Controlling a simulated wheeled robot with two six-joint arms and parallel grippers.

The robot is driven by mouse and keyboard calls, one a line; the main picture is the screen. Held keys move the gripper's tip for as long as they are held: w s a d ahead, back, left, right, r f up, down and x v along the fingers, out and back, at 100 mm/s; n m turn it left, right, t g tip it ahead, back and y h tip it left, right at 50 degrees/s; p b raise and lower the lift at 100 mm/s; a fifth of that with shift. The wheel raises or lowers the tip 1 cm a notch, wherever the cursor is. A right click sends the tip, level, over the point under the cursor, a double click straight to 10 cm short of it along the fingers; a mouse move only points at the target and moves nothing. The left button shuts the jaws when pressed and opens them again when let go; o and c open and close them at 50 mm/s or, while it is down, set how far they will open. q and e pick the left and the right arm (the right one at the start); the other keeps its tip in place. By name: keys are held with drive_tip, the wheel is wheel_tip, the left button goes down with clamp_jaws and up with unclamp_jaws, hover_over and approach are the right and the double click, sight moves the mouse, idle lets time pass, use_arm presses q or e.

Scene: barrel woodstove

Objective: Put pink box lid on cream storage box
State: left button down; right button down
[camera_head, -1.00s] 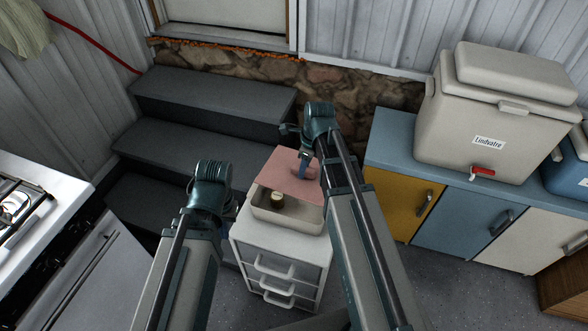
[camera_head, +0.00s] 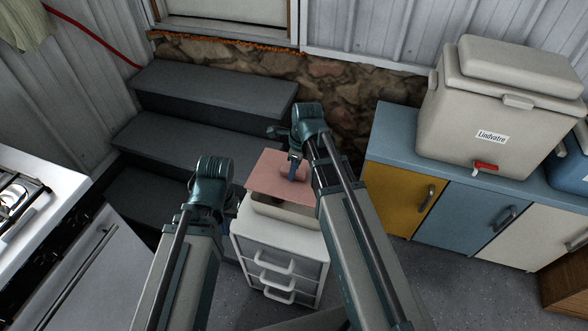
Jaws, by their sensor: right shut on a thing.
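The pink box lid (camera_head: 272,178) is a flat, thin panel held over the cream storage box (camera_head: 280,208). The lid covers most of the box's opening from this view, and only the box's front wall and part of its right side show. I cannot tell whether the lid touches the rim. My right gripper (camera_head: 293,172) is shut on the lid near its middle from above. My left gripper (camera_head: 230,208) is to the left of the box, mostly hidden behind its own arm, so its jaws do not show clearly.
The box stands on a white drawer unit (camera_head: 283,244) with several handles. Dark steps (camera_head: 190,143) rise behind and left. A counter with coloured doors (camera_head: 447,200) carries a large cooler (camera_head: 500,115) at right. A stove (camera_head: 40,200) stands at far left.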

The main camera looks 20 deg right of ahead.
sight(294, 181)
drive_tip(key=shift+f+b, duration=1.95)
drive_tip(key=shift+f, duration=0.35)
drive_tip(key=shift+f+b, duration=0.7)
drive_tip(key=shift+b, duration=0.05)
idle(0.8)
drive_tip(key=shift+c, duration=1.1)
unclamp_jaws()
drive_tip(key=shift+s+d+r+p, duration=0.1)
drive_tip(key=shift+d+r+p, duration=0.05)
drive_tip(key=shift+r+p, duration=1)
drive_tip(key=shift+s+d+r+p, duration=0.1)
drive_tip(key=shift+d+r+p, duration=0.05)
drive_tip(key=shift+r+p, duration=1.05)
drive_tip(key=shift+s+d+r+p, duration=0.1)
drive_tip(key=shift+d+r+p, duration=0.05)
drive_tip(key=shift+r+p, duration=1)
